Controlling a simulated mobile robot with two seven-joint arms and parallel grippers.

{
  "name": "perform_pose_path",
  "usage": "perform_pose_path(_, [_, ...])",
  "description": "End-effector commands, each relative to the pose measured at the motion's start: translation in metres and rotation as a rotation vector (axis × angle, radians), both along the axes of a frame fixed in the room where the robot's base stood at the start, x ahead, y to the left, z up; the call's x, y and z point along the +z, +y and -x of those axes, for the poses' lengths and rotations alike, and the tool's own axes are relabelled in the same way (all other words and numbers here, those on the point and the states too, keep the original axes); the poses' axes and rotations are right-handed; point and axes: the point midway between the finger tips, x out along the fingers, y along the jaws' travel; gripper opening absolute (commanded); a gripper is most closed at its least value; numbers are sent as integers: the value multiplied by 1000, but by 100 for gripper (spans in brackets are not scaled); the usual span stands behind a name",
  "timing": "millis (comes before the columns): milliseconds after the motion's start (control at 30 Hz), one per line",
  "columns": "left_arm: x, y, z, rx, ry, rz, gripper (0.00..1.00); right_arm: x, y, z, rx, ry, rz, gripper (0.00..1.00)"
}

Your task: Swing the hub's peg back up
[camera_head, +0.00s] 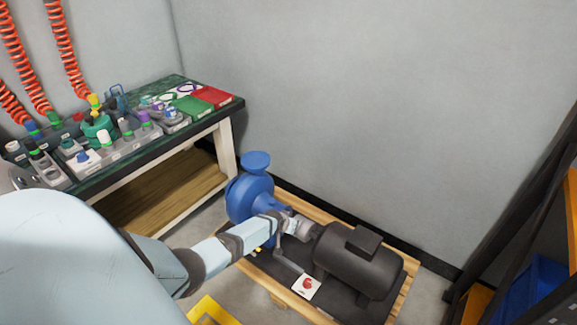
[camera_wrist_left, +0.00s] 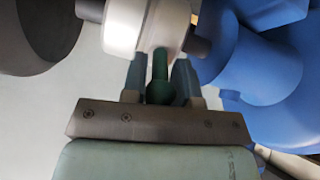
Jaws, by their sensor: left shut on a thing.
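The hub (camera_wrist_left: 125,28) is a pale metal cylinder on the shaft. In the head view the hub (camera_head: 302,228) sits between the blue pump (camera_head: 247,198) and the dark motor (camera_head: 357,262). The dark green peg (camera_wrist_left: 160,72) sticks out of the hub toward my wrist camera. My left gripper (camera_wrist_left: 160,78) is shut on the peg, one finger on each side of it. In the head view my left arm reaches across from the left to the hub, and the peg cannot be made out. My right gripper is not in view.
The pump and motor stand on a wooden pallet (camera_head: 404,287). A card with a red mark (camera_head: 306,286) is at its front. A green-topped bench (camera_head: 190,133) with several small parts stands at left. A dark rack with a blue bin (camera_head: 535,285) is at right.

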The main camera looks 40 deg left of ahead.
Motion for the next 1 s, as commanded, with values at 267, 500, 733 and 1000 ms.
perform_pose_path(267, [11,1,-21,0,260,30,0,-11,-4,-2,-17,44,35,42])
perform_pose_path(500, [11,3,-37,-1,464,53,0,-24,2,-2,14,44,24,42])
perform_pose_path(733, [14,4,-47,-1,603,68,0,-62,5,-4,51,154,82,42])
perform_pose_path(1000, [16,5,-53,0,684,77,0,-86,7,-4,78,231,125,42])
